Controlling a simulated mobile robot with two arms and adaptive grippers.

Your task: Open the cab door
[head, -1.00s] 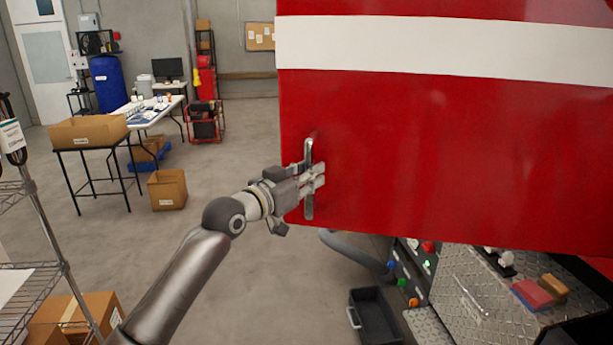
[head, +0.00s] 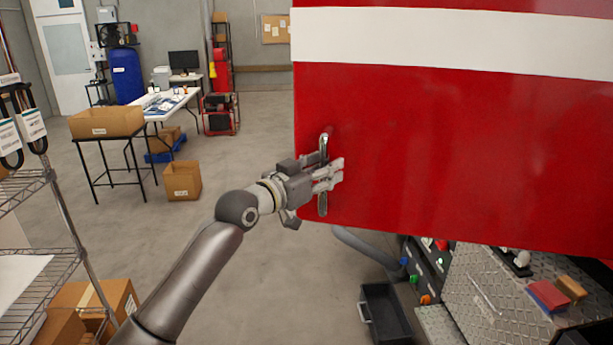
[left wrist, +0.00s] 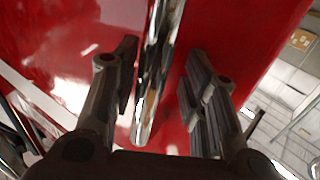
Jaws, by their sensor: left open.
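The red cab door (head: 440,150) with a white stripe fills the right of the head view. Its vertical chrome handle (head: 323,205) is near the door's left edge. My left gripper (head: 335,175) is at the handle, with its fingers reaching across it and hiding its middle. In the left wrist view, the chrome handle (left wrist: 157,75) runs between the two open fingers (left wrist: 158,85), with a visible gap on each side. The red door panel (left wrist: 225,30) lies behind it. My right gripper is not in view.
A wire shelf (head: 40,265) with boxes stands at the left. Open floor (head: 245,270) lies between it and the door. A black bin (head: 385,315) and a control panel with coloured knobs (head: 425,270) are below the door. Cardboard boxes (head: 182,181) stand farther back.

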